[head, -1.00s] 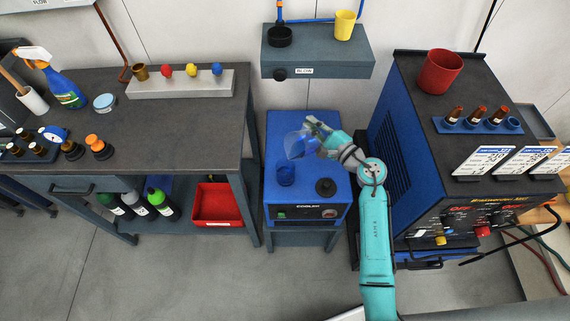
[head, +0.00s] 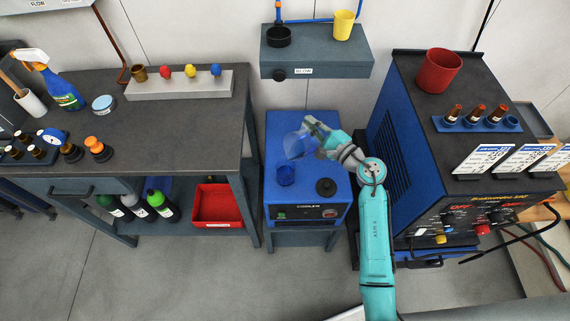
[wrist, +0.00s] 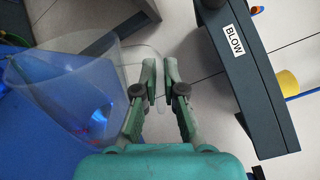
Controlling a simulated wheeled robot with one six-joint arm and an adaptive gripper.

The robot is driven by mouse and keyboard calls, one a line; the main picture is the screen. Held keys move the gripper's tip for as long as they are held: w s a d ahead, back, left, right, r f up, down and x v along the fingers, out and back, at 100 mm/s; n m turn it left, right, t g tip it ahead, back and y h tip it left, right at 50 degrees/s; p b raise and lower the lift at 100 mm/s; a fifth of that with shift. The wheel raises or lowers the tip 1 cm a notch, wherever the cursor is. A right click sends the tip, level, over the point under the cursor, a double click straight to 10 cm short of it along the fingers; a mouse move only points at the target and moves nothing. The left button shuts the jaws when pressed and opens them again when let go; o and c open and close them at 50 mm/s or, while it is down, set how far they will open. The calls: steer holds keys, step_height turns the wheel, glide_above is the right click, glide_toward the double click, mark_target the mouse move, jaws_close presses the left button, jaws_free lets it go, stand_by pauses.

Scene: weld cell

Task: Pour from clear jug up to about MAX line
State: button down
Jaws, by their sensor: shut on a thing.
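The clear jug (head: 298,146) is held tilted to the left above the blue cooler (head: 302,211). It also fills the left of the wrist view (wrist: 72,92), see-through with a bluish patch inside. My gripper (head: 311,122) is shut on the jug's handle; its fingers show in the wrist view (wrist: 160,92). The MAX line and the exact liquid level cannot be made out. No separate stream is clearly visible.
A black round cap (head: 326,187) sits on the cooler top, right of the vessel. A shelf marked BLOW (head: 318,58) is on the wall behind. A dark workbench (head: 190,130) stands left and a large blue welder (head: 398,120) stands close on the right.

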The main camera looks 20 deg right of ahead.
steer(key=shift+s+a+r+n, duration=0.1)
steer(key=shift+a+r+n, duration=0.1)
steer(key=shift+r+n, duration=0.1)
stand_by(1.3)
